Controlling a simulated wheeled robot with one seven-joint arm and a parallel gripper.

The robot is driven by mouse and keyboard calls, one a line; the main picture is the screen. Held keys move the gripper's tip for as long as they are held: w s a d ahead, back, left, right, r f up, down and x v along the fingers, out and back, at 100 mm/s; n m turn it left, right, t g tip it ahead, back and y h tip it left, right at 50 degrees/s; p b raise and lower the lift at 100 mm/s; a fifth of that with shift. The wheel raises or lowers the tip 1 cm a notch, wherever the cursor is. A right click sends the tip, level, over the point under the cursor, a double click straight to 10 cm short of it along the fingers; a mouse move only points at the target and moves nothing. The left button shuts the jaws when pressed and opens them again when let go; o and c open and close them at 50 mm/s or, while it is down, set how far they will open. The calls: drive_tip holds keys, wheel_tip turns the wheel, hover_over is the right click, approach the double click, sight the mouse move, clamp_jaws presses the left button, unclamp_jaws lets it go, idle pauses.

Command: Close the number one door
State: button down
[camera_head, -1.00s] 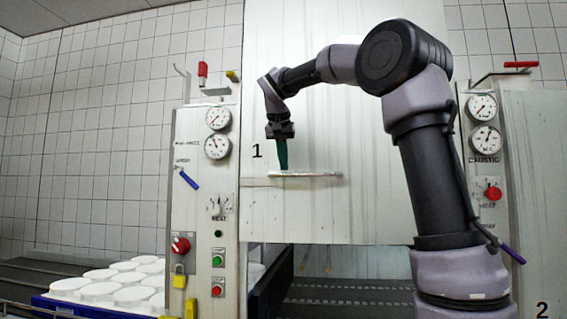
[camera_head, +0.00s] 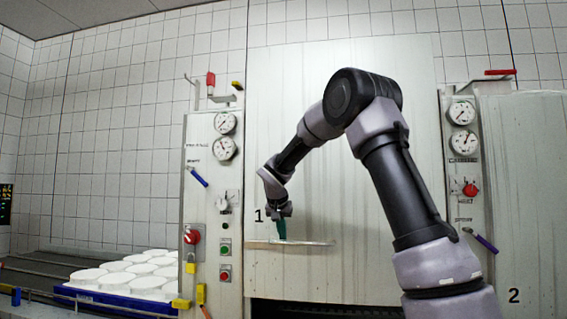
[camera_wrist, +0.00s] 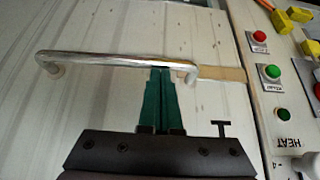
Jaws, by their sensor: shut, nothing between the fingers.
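The number one door (camera_head: 370,200) is a tall pale metal panel marked "1". It is lowered, with a dark gap below its bottom edge. A horizontal metal bar handle (camera_head: 312,243) is fixed on it, and it also shows in the wrist view (camera_wrist: 115,60). My gripper (camera_head: 283,238) is at the left part of the handle in the head view. Its green fingers (camera_wrist: 161,72) are shut with nothing between them, and their tips meet the bar in the wrist view. I cannot tell whether they press on it.
A control panel (camera_head: 207,270) with gauges, buttons and a red knob stands left of the door. A second panel (camera_head: 463,180) and the number two door (camera_head: 530,200) stand right. White moulds (camera_head: 140,268) sit on a blue tray (camera_head: 95,298) at lower left.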

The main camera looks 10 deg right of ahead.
approach(283, 296)
wheel_tip(283, 296, down, 11)
drive_tip(key=d, duration=0.1)
drive_tip(key=shift+s+r, duration=0.1)
drive_tip(key=shift+s, duration=0.15)
drive_tip(key=r, duration=0.2)
drive_tip(key=w+r, duration=0.1)
drive_tip(key=r, duration=0.1)
drive_tip(key=shift+d+r, duration=0.15)
drive_tip(key=shift+r, duration=0.1)
drive_tip(key=v, duration=0.9)
drive_tip(key=s+d+r+m+y, duration=0.1)
drive_tip(key=s+d+r, duration=0.3)
drive_tip(key=s+r, duration=0.25)
drive_tip(key=s+d+r+y, duration=0.1)
drive_tip(key=s+d+r, duration=0.3)
drive_tip(key=s+r, duration=0.3)
drive_tip(key=s+r+n+y, duration=0.1)
drive_tip(key=s+r, duration=0.3)
drive_tip(key=s, duration=1.7)
drive_tip(key=shift+s+a+t+y, duration=0.35)
drive_tip(key=shift+a+t+y, duration=0.1)
drive_tip(key=shift+y, duration=0.35)
